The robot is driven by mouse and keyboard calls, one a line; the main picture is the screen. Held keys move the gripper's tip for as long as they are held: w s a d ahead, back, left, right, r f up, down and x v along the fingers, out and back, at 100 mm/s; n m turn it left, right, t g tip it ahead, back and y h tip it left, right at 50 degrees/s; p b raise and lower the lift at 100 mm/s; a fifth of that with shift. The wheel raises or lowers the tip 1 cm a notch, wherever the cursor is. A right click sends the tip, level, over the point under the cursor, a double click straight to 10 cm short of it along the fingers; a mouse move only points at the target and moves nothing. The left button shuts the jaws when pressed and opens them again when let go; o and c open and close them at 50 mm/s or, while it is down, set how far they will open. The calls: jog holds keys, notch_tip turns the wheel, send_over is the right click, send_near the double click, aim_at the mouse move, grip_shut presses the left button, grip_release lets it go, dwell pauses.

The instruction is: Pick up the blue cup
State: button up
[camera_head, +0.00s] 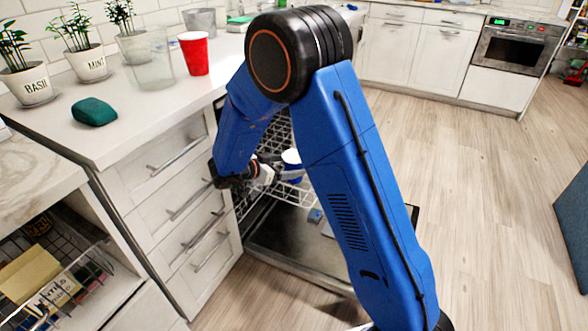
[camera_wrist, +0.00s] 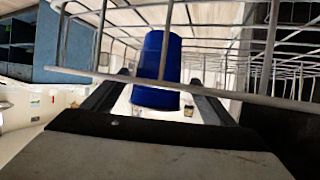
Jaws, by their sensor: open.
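In the wrist view the blue cup (camera_wrist: 161,62) fills the middle, partly behind a rack wire. My gripper (camera_wrist: 160,78) is open, with one dark finger on each side of the cup in the picture. Whether the cup is fully between the fingers or still beyond their tips is hard to tell. In the head view my gripper (camera_head: 264,174) is just left of the cup, partly hidden by my arm.
The dishwasher rack (camera_head: 294,194) has wires close around the cup and gripper. The open dishwasher door (camera_head: 290,240) lies low below it. Drawers (camera_head: 190,215) stand close left. The counter holds a red cup (camera_head: 194,53), a clear container and potted plants. The floor at right is clear.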

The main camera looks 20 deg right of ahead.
jog(key=shift+x, duration=3.45)
jog(key=shift+s+d, duration=0.1)
jog(key=c, duration=1.1)
